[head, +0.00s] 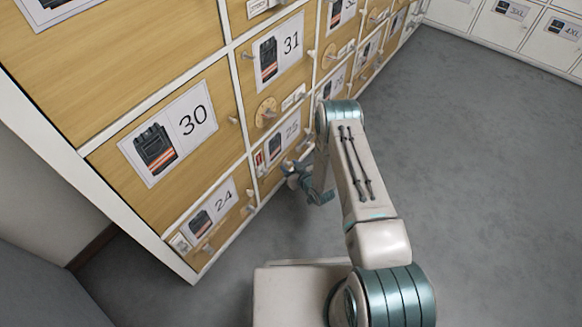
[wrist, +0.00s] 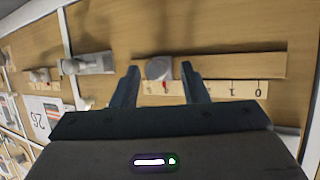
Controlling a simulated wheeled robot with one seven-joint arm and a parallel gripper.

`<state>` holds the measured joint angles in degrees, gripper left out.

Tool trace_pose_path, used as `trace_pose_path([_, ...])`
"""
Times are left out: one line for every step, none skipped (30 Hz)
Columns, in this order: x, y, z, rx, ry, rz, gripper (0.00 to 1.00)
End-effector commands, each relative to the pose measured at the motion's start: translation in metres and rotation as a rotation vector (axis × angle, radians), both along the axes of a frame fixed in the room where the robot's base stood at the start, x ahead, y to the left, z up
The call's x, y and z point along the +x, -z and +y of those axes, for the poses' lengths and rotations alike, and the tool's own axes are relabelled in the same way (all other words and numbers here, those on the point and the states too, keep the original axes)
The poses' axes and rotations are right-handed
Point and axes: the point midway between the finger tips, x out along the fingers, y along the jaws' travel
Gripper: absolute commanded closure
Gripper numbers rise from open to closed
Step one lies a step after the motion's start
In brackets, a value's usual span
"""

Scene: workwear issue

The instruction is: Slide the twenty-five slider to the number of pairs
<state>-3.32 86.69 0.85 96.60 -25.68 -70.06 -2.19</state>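The twenty-five door (head: 274,167) carries a card (head: 283,143) with a trouser picture and 25. In the wrist view, the slider's round grey knob (wrist: 158,68) sits on a wooden track (wrist: 235,66) above a pale number strip (wrist: 220,90). The strip's 0 and 1 show upside down at the right; a red mark lies by the knob. My gripper (wrist: 158,74) is open, one finger each side of the knob with small gaps. In the head view my gripper (head: 297,172) is at this door, partly hidden.
Neighbouring doors 24 (head: 212,208), 30 (head: 185,130) and 31 (head: 279,52) have protruding handles or dials. In the wrist view a grey handle (wrist: 88,63) sticks out left of the slider. Grey floor (head: 480,180) is clear to the right.

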Motion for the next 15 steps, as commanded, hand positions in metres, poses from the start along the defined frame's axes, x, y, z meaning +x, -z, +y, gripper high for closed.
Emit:
trace_pose_path([0.0,0.0,-0.002,-0.001,0.003,-0.001,0.59])
trace_pose_path([0.001,0.0,-0.003,-0.001,0.004,-0.001,0.59])
trace_pose_path([0.001,0.0,-0.004,-0.001,0.006,-0.001,0.59])
trace_pose_path([0.001,0.0,-0.004,-0.002,0.007,-0.001,0.59])
trace_pose_path([0.001,0.0,-0.005,-0.002,0.007,-0.001,0.59])
trace_pose_path([0.001,0.0,-0.005,-0.002,0.008,-0.001,0.59])
trace_pose_path([0.001,0.0,-0.006,-0.001,0.009,-0.001,0.59])
trace_pose_path([0.001,-0.001,-0.006,-0.001,0.009,-0.001,0.59])
trace_pose_path([0.0,-0.002,-0.007,-0.001,0.009,-0.001,0.59])
trace_pose_path([-0.001,-0.003,-0.007,-0.001,0.009,-0.001,0.59])
trace_pose_path([-0.003,-0.004,-0.008,-0.001,0.009,-0.001,0.59])
trace_pose_path([-0.007,-0.006,-0.01,-0.002,0.009,0.0,0.59])
trace_pose_path([-0.01,-0.008,-0.012,-0.002,0.009,0.001,0.59])
trace_pose_path([-0.014,-0.01,-0.014,-0.002,0.009,0.001,0.59])
trace_pose_path([-0.02,-0.014,-0.018,-0.002,0.009,0.002,0.59])
